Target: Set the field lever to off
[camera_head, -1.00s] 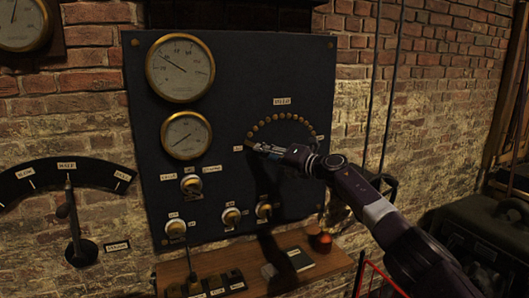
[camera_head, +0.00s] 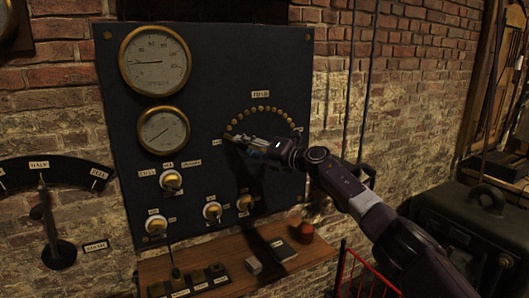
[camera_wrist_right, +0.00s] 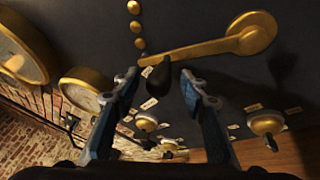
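The field lever is a brass arm (camera_wrist_right: 205,47) with a round pivot, and a black knob (camera_wrist_right: 160,75) near its tip. In the right wrist view its tip lies at the end of a row of brass studs (camera_wrist_right: 136,27). My right gripper (camera_wrist_right: 160,88) is open, its fingers on either side of the knob, with gaps visible. In the head view the right gripper (camera_head: 232,141) is at the left end of the stud arc (camera_head: 262,109), beside a small label (camera_head: 216,142). The gripper hides most of the lever there. My left gripper is out of view.
The dark panel (camera_head: 230,70) carries two gauges (camera_head: 155,60) and several brass-based knobs (camera_head: 171,181) below. A wooden shelf (camera_head: 255,250) with small items is underneath. A large lever (camera_head: 48,225) is at left. A dark case (camera_head: 465,215) stands at right.

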